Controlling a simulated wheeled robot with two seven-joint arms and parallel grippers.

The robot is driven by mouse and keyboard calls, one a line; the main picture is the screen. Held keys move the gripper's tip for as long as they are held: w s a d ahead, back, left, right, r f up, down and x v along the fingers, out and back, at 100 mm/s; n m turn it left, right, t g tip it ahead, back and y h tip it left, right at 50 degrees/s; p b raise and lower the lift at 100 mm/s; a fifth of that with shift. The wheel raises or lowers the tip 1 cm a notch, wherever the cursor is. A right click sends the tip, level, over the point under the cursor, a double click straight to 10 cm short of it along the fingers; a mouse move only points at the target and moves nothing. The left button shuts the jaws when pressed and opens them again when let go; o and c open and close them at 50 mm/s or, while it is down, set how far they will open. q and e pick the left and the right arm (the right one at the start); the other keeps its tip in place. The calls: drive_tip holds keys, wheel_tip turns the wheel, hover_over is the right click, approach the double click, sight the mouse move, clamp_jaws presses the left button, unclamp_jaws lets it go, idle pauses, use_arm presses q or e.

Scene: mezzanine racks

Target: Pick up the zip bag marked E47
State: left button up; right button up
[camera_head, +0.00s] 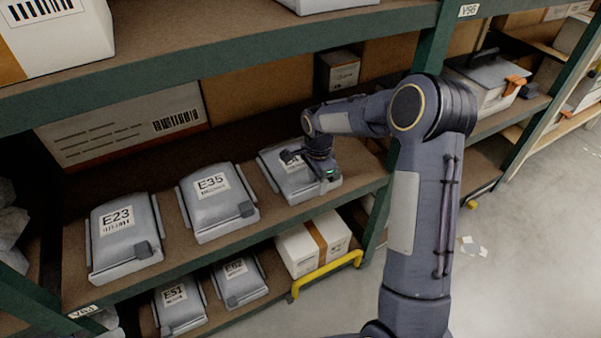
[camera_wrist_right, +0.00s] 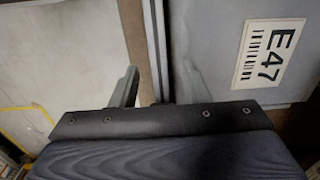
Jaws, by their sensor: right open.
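The zip bag marked E47 (camera_head: 274,167) is a grey, flat, bulging bag. It lies at the right end of a row on the middle shelf. In the head view my right gripper (camera_head: 289,157) is over its upper part, and the wrist hides much of its label. In the right wrist view the bag (camera_wrist_right: 203,35) fills the upper right, and its white E47 label is readable. My left gripper is not in view.
Bags E35 (camera_head: 220,213) and E23 (camera_head: 122,246) lie to the left on the same shelf. A lower shelf holds bags E51 (camera_head: 180,307) and E62 (camera_head: 239,286) and a taped white box (camera_head: 297,252). The upper shelf's green beam (camera_head: 214,64) crosses above. Open floor is at the right.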

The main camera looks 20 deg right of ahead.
drive_tip(key=shift+f, duration=0.5)
clamp_jaws()
drive_tip(key=shift+r, duration=0.1)
